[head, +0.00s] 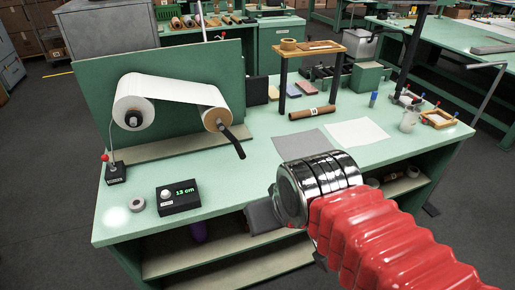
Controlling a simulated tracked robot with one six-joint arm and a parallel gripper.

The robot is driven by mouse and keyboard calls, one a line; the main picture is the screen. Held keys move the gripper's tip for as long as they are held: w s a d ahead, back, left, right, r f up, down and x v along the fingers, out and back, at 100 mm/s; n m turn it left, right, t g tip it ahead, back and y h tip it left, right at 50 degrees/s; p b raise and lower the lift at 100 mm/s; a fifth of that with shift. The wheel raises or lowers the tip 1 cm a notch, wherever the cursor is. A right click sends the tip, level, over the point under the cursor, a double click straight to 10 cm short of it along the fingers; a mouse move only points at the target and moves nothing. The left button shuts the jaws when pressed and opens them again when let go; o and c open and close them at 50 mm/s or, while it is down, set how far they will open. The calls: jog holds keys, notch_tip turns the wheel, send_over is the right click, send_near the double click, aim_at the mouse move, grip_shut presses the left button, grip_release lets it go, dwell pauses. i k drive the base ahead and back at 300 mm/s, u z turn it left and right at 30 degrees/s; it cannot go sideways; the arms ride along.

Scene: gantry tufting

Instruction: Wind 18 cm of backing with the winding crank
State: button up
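The white backing (180,88) stretches from a large roll (133,108) on the left to a smaller roll (213,118) on the right, in front of a green upright panel. The winding crank (236,143), a dark handle, slants down and right from the smaller roll. A black counter box (180,197) at the bench's front left shows a green reading, apparently 12 cm, though the small digits are hard to read. My arm's silver collar and red sleeve reach in from the lower right, apart from the crank. My gripper's fingers cannot be made out.
A red-knobbed lever (114,172) and a tape ring (137,206) are near the counter box. Grey (301,144) and white (357,132) sheets lie right of the crank. A wooden raised shelf (309,50) stands behind them. Bare bench top (235,175) lies in front of the crank.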

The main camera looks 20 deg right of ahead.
aim_at(218, 118)
jog(key=z, duration=0.4)
jog(key=k, duration=1.15)
jog(key=u, duration=0.85)
jog(key=i, duration=1)
jog(key=u, duration=0.05)
